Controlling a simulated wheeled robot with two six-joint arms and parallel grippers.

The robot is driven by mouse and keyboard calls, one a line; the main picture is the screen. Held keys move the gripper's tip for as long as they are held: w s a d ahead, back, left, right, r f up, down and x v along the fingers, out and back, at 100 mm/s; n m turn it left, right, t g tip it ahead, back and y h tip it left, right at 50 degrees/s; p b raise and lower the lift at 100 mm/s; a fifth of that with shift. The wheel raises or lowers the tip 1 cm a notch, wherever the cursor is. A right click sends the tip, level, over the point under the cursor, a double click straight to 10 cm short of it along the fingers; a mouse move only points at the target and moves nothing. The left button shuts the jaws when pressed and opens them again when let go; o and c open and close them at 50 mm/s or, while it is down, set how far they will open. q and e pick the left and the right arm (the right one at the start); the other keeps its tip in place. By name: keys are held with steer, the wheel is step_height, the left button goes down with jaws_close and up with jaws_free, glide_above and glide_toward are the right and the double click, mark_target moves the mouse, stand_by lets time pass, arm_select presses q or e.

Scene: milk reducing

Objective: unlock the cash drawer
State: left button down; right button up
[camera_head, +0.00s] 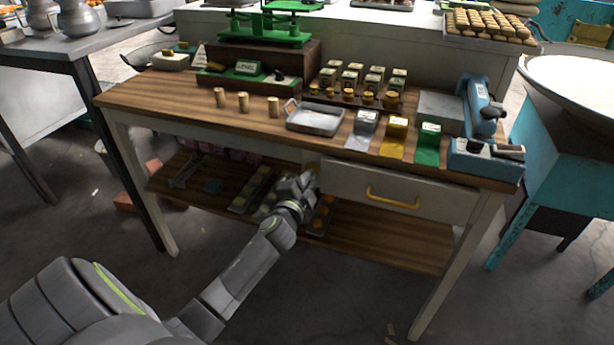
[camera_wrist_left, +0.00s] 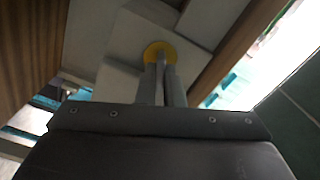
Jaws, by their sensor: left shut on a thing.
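The cash drawer (camera_head: 398,192) is a pale drawer with a yellow bar handle (camera_head: 392,198), under the right part of the wooden table. It looks shut. My left gripper (camera_head: 309,182) is at the drawer's left end, below the table top. In the left wrist view, a round yellow lock plate (camera_wrist_left: 158,53) sits on a pale panel. The fingertips of my left gripper (camera_wrist_left: 159,66) are closed together right at this plate, on a small thing that looks like a key; the fingers mostly hide it. My right gripper is not in view.
The table top (camera_head: 175,93) carries a metal tray (camera_head: 315,120), several weights, coloured holders and a blue device (camera_head: 482,125) at the right end. A lower shelf (camera_head: 380,240) lies beneath the drawer. The floor in front is clear.

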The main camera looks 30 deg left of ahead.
arm_select(q)
steer(key=m+p, duration=0.1)
steer(key=m, duration=0.3)
steer(key=shift+m, duration=0.4)
stand_by(0.4)
steer(key=c, duration=1.8)
jaws_free()
steer(key=shift+c, duration=0.2)
steer(key=shift+f, duration=0.1)
